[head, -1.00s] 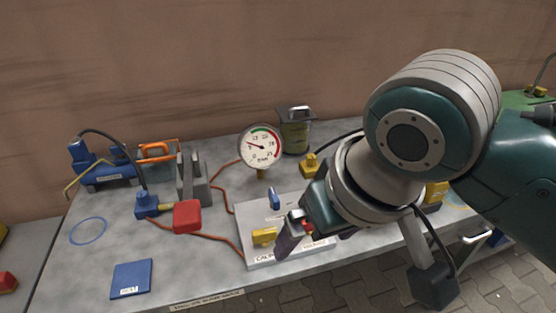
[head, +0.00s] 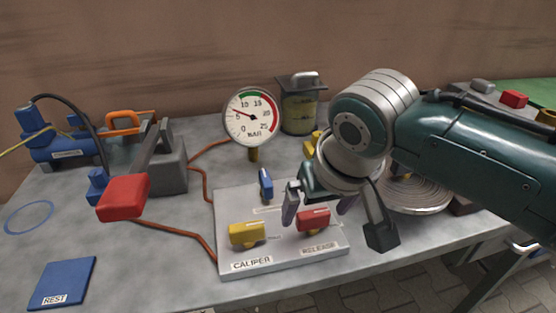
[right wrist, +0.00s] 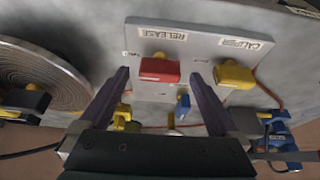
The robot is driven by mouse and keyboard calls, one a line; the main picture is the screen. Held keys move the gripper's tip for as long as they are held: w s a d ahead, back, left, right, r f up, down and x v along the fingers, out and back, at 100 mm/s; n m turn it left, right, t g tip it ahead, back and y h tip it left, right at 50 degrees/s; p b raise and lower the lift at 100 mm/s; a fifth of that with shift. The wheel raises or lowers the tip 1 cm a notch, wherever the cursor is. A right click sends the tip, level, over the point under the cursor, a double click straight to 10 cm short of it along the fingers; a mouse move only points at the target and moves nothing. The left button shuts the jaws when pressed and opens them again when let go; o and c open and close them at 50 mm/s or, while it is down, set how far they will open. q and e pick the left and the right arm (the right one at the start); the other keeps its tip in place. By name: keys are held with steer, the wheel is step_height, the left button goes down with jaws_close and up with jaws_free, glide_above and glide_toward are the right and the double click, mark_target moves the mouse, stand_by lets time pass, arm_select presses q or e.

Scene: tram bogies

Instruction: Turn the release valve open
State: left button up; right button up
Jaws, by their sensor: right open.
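The release valve's red handle (head: 313,219) stands on the light grey valve panel (head: 285,262), above the RELEASE label, at the panel's right. In the right wrist view the red handle (right wrist: 160,70) sits between and beyond the fingertips. My right gripper (head: 318,200) is open and empty, just behind and above the red handle, with its fingers (right wrist: 159,75) on either side; I cannot tell whether they touch it. A yellow caliper handle (head: 247,233) is to the left, and a blue handle (head: 266,184) is behind. My left gripper is not in view.
A pressure gauge (head: 251,116) stands behind the panel. A red-ended pump lever (head: 124,197) and a blue REST pad (head: 62,283) lie to the left. A grey coil or disc stack (head: 418,198) is at the right, under my arm. Orange hoses run across the table.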

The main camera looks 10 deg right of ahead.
steer(key=shift+w+f, duration=0.3)
steer(key=shift+f, duration=0.3)
steer(key=c, duration=1.4)
steer(key=shift+o, duration=0.2)
